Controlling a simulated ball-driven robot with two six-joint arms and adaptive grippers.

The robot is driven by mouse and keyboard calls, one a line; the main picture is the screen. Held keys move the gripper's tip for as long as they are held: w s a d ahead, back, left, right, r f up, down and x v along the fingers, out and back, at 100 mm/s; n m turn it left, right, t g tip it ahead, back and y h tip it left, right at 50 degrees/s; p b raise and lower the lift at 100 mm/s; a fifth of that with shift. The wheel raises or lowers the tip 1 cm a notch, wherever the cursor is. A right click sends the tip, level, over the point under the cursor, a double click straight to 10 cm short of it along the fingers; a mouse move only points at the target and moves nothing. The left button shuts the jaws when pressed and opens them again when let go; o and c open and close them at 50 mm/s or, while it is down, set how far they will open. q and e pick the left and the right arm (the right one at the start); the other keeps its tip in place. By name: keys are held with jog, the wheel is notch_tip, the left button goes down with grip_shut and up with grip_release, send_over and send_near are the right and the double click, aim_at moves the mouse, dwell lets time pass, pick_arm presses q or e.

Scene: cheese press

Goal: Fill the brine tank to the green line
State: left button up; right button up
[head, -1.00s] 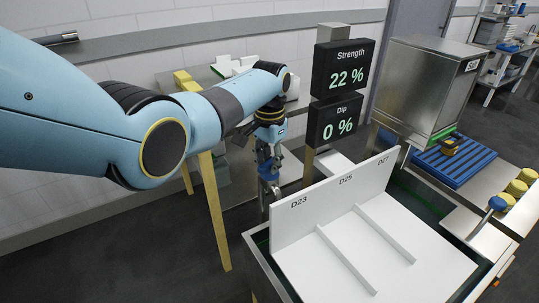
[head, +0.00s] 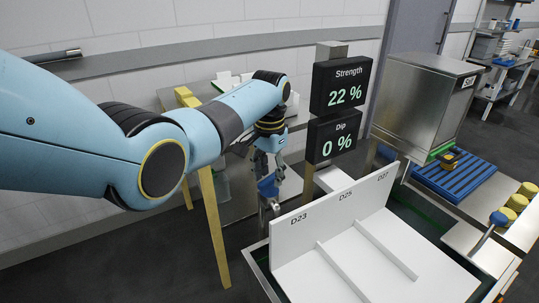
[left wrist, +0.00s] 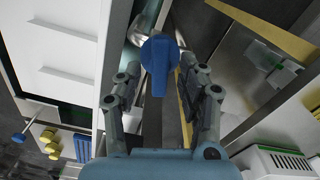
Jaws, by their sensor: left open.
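A blue tap handle (left wrist: 160,62) shows in the left wrist view, between the two fingertips of my left gripper (left wrist: 160,72). In the head view, my left gripper (head: 267,168) points down just above the blue handle (head: 268,187), at the tank's back left corner. The fingers are apart, with visible space beside the handle; I cannot tell if either touches it. The brine tank (head: 262,262) is mostly covered by a white divided board (head: 370,245) marked D23, D25 and D27. The water level is hidden. My right gripper is not in view.
Displays read Strength 22 % (head: 342,87) and Dip 0 % (head: 334,136), on a post behind the tank. A steel box (head: 420,95) and blue rack (head: 455,177) stand at right. A yellow leg (head: 213,225) stands left of the gripper.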

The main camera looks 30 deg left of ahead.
pick_arm(q)
notch_tip(320, 180, up, 10)
dwell(0.3)
dwell(1.2)
jog(key=t+h+b, duration=0.1)
jog(key=t+b, duration=0.2)
jog(key=t, duration=0.1)
send_near(266, 180)
jog(key=x, duration=1)
jog(key=shift+w+d+f, duration=0.2)
jog(key=shift+w, duration=0.3)
